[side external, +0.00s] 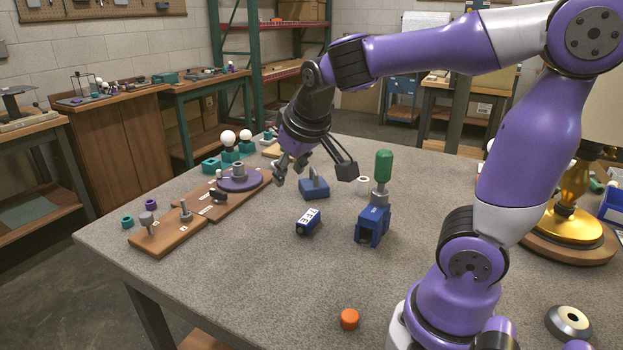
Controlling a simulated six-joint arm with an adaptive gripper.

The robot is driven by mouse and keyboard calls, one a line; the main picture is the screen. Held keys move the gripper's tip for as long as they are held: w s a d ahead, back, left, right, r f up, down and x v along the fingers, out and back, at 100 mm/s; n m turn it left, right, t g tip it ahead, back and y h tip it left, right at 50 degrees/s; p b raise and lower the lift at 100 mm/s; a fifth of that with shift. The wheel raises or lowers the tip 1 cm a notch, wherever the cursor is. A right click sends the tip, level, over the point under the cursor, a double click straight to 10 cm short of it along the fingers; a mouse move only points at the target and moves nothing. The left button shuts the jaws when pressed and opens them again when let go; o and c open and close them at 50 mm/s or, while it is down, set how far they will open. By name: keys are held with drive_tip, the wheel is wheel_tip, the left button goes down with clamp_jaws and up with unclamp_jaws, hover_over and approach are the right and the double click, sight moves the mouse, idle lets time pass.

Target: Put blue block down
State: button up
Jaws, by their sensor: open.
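My gripper (312,177) is open, its fingers spread wide and pointing down over the grey table. A blue block (314,190) with a grey upright piece on top sits behind and between the fingertips in the picture; I cannot tell whether a finger touches it. A second blue block (308,221) with white markings lies on the table just in front, tilted in the picture and clear of the fingers. Nothing shows held in the gripper.
A small white cylinder (363,186) stands near the green-handled tool. Wooden boards (165,236) with metal parts and a purple disc (239,180) lie left. An orange cap (349,319) sits in front. A brass lamp base (566,215) stands right.

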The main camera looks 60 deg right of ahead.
drive_tip(key=s+a+n+y, duration=0.2)
drive_tip(key=s+a+y, duration=0.1)
drive_tip(key=s+a, duration=0.4)
drive_tip(key=shift+s+a+f+n+t, duration=0.3)
drive_tip(key=shift+s+f+n, duration=0.15)
drive_tip(key=shift+s, duration=0.25)
